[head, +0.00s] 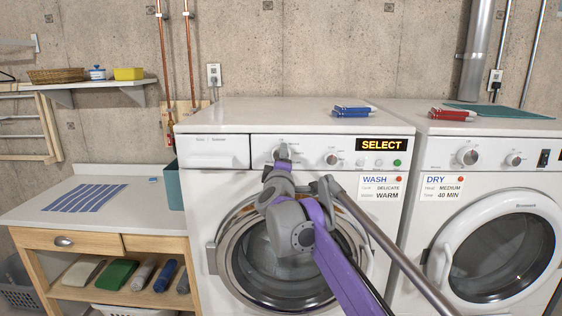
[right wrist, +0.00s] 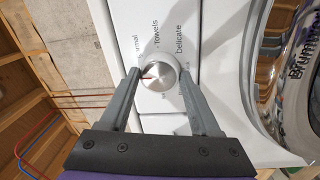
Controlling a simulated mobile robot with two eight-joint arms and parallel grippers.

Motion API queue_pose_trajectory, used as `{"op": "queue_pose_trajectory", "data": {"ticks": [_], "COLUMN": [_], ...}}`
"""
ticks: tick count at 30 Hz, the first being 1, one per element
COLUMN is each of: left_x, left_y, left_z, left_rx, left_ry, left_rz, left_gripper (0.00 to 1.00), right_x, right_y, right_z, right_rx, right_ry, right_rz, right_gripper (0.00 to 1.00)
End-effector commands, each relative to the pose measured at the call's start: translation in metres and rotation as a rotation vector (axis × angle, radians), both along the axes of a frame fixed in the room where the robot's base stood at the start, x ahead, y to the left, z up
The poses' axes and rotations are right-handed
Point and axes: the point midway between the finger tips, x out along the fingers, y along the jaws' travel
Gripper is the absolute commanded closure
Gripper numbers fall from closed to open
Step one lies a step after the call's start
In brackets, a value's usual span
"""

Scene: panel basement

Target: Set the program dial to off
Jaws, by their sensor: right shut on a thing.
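The program dial (right wrist: 160,76) is a round silver knob on the white washer panel. In the right wrist view, the words Towels, Delicate and a partly hidden "rmal" stand around it. Its red pointer mark lies toward the left of that picture, near the left finger. My right gripper (right wrist: 158,72) has one finger on each side of the knob and is shut on it. In the head view my right gripper (head: 283,152) covers most of the dial on the washer (head: 222,187).
A second washer knob (head: 331,159) sits right of the dial, beside the lit SELECT display (head: 381,145). A WASH card (head: 380,188) reads DELICATE and WARM. The dryer (head: 480,205) stands at right, a counter (head: 130,205) at left.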

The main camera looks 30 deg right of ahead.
Motion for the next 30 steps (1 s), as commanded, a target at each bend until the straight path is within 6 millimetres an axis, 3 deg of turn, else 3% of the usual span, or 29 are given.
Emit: {"op": "queue_pose_trajectory", "data": {"ticks": [16, 17, 18, 22, 30], "left_x": [-0.0001, -0.0001, -0.0001, -0.0001, 0.0000], "left_y": [0.0000, 0.0000, 0.0000, 0.0000, 0.0000], "left_z": [-0.0006, -0.0006, -0.0006, -0.0006, -0.0007], "left_rx": [0.000, 0.000, 0.000, 0.000, 0.000], "left_ry": [0.000, 0.000, 0.000, 0.000, 0.000], "left_rz": [0.000, 0.000, 0.000, 0.000, 0.000], "left_gripper": [0.50, 0.50, 0.50, 0.50, 0.50], "right_x": [-0.0002, -0.0002, -0.0002, -0.0002, -0.0005], "right_y": [-0.0002, -0.0002, -0.0002, -0.0002, 0.0001], "right_z": [0.0003, 0.0004, 0.0003, 0.0003, 0.0001], "right_rx": [-0.026, -0.026, -0.026, -0.025, -0.024], "right_ry": [0.015, 0.015, 0.015, 0.015, 0.014], "right_rz": [-0.001, -0.001, -0.001, 0.000, 0.000], "right_gripper": [0.92, 0.35, 0.27, 0.06, 0.06]}}
